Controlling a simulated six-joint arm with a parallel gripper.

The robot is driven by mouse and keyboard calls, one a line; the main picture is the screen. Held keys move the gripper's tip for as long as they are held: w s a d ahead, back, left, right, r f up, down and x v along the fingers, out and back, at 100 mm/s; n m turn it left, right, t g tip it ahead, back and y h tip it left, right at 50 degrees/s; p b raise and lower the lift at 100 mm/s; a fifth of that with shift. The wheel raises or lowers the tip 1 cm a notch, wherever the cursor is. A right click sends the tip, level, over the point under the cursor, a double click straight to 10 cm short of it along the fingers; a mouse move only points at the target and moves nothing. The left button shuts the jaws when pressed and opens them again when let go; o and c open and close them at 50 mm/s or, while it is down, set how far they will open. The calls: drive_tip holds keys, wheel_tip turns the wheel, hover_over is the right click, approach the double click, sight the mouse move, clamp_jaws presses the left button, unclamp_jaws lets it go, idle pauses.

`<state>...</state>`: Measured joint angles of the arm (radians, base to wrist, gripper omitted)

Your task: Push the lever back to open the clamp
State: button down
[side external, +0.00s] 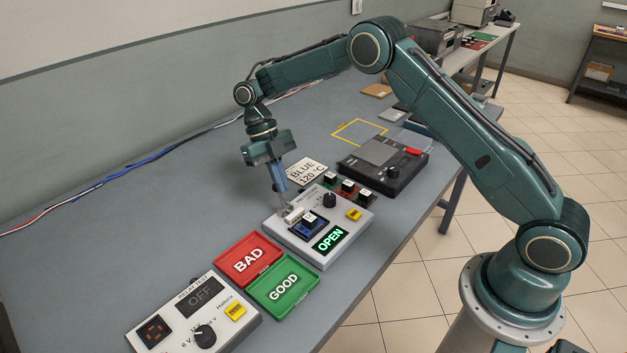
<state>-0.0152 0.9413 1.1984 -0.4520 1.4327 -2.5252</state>
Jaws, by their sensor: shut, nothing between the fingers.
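A light grey device (348,232) with a dark knob and a yellow button lies mid-table; its display (330,239) reads OPEN in green. A blue socket (308,225) on it holds a small dark part with a white top (310,217). A pale lever-like piece (294,215) stands at the socket's left side; I take it for the clamp lever, but its tilt is hard to make out.
Red BAD tray (278,251) and green GOOD tray (312,303) lie empty in front. A relay tester (172,318) reads OFF. Behind are small dark parts (348,186), a BLUE 120 °C card (306,171) and a black device (404,180). The table's left side is clear.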

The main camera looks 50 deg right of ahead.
drive_tip(key=shift+w, duration=0.6)
drive_tip(key=shift+s, duration=0.25)
idle(0.5)
